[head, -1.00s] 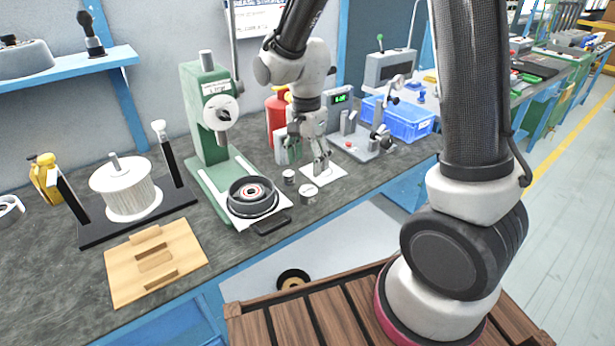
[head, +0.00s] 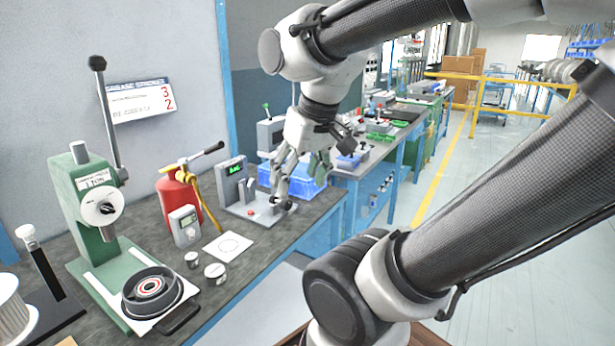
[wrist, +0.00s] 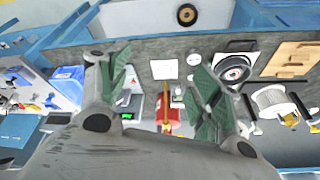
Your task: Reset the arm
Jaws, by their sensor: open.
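My gripper (head: 296,172) hangs in the air near the grey test device with a green display (head: 237,192), towards the bench's front edge in the head view. Its fingers are spread and nothing is between them. In the wrist view my gripper (wrist: 160,100) shows its two green-padded fingers wide apart, with the bench below. My arm rises from the fingers and bends over to the right of the head view.
A green press (head: 90,205) holds a black round housing (head: 151,288) on its base. A blue bin (head: 290,180) is behind my gripper. The aisle at right is open.

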